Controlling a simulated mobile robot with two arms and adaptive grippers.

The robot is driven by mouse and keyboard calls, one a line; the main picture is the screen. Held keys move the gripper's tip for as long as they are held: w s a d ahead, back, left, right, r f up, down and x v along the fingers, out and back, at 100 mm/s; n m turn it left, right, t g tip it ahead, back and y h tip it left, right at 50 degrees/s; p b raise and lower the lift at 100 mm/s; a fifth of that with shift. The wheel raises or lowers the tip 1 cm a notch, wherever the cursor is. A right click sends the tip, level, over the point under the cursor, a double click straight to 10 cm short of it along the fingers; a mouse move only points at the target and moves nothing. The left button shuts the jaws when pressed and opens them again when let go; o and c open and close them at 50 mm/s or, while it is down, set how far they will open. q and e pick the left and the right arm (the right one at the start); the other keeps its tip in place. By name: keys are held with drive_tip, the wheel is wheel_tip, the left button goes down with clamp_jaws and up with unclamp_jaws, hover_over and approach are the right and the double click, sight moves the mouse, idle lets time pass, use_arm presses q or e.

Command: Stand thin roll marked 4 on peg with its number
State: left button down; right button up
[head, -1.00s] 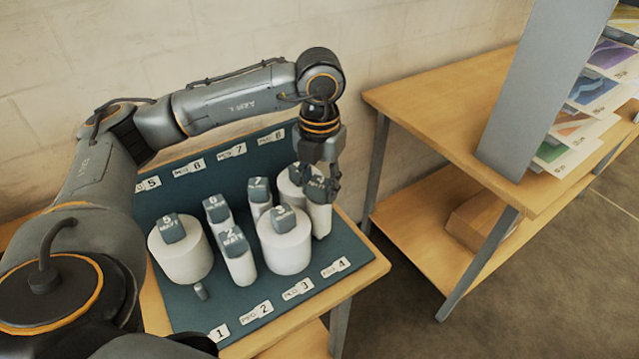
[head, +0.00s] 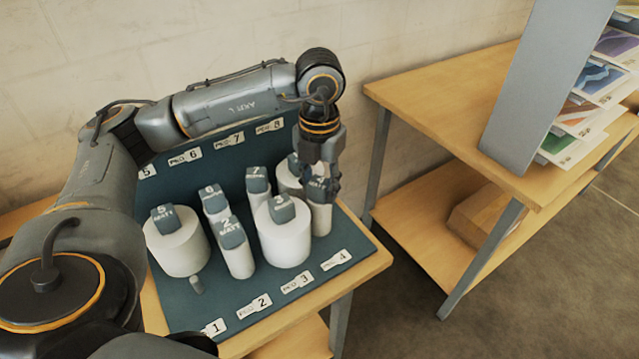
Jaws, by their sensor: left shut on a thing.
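The thin white roll marked 4 (head: 321,218) stands upright at the front right of the green peg board (head: 347,245), behind the label for peg 4 (head: 336,260). My left gripper (head: 323,190) is shut on its dark top tag, which it partly covers. The roll's lower end is close to the board. Peg 4 is hidden, so I cannot tell whether the roll is fully down on it. My right gripper is not in view.
Roll 3 (head: 284,238) stands close on the left, and a wide roll (head: 290,177) stands close behind. Rolls 2 (head: 237,255), 5 (head: 178,248), 6 (head: 214,205) and 7 (head: 258,190) stand further left. Peg 1 (head: 197,285) is bare. A second table (head: 440,110) stands right.

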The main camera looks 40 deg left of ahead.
use_arm(q)
drive_tip(key=c, duration=0.8)
unclamp_jaws()
drive_tip(key=shift+r+p, duration=2.6)
drive_tip(key=shift+r, duration=1.45)
